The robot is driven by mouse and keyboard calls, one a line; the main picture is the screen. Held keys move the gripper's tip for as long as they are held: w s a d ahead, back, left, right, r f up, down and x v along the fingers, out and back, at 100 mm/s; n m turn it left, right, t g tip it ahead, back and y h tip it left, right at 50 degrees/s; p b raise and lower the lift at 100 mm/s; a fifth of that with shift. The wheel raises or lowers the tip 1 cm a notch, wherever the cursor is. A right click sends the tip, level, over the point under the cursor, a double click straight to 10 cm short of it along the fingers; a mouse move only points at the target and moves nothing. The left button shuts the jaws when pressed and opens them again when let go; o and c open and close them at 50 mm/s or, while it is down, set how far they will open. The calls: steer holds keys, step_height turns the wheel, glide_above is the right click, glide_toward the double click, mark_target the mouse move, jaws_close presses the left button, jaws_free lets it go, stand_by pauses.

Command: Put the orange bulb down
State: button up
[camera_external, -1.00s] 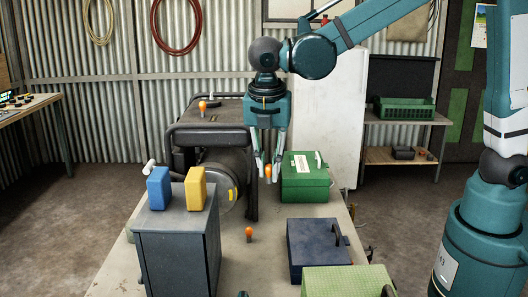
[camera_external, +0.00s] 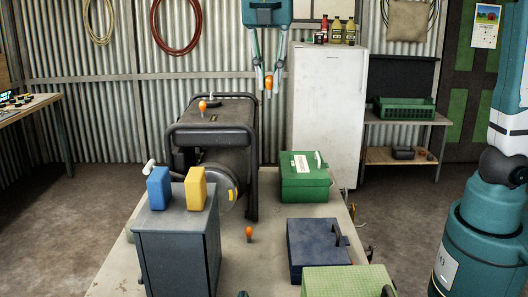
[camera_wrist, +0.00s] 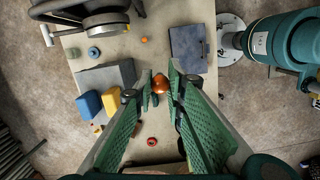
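My gripper (camera_external: 267,78) is high above the workbench, at the top of the external view, pointing down. It is shut on an orange bulb (camera_external: 268,84), which hangs between the fingertips clear of any surface. In the wrist view the held bulb (camera_wrist: 160,84) shows between the tips of my gripper (camera_wrist: 161,82). A second orange bulb (camera_external: 249,232) stands on the bare workbench top (camera_external: 262,262). A third orange bulb (camera_external: 203,105) is on top of the dark generator (camera_external: 210,128).
A grey cabinet (camera_external: 178,250) carries a blue canister (camera_external: 159,188) and a yellow canister (camera_external: 196,189). A green box (camera_external: 305,184), a dark blue box (camera_external: 315,255) and a light green box (camera_external: 345,283) line the right side. A white fridge (camera_external: 326,110) stands behind. Bench space around the second bulb is clear.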

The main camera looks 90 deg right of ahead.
steer(key=shift+r, duration=0.75)
steer(key=w+d+m+p, duration=0.1)
steer(key=w+d+p, duration=0.2)
steer(key=w+d, duration=0.35)
steer(key=w+d+m+p, duration=0.15)
steer(key=w+d, duration=0.25)
steer(key=d, duration=0.6)
steer(key=w+d+p, duration=0.4)
steer(key=w+d, duration=0.1)
steer(key=d, duration=0.3)
steer(key=f, duration=0.3)
steer(key=d+f, duration=0.1)
steer(key=f, duration=0.1)
steer(key=shift+w+f, duration=0.2)
steer(key=shift+w, duration=0.1)
glide_toward(220, 121)
steer(key=shift+w+d+f, duration=0.1)
steer(key=shift+d+f, duration=0.15)
steer(key=shift+d, duration=0.05)
steer(key=shift+f, duration=2.1)
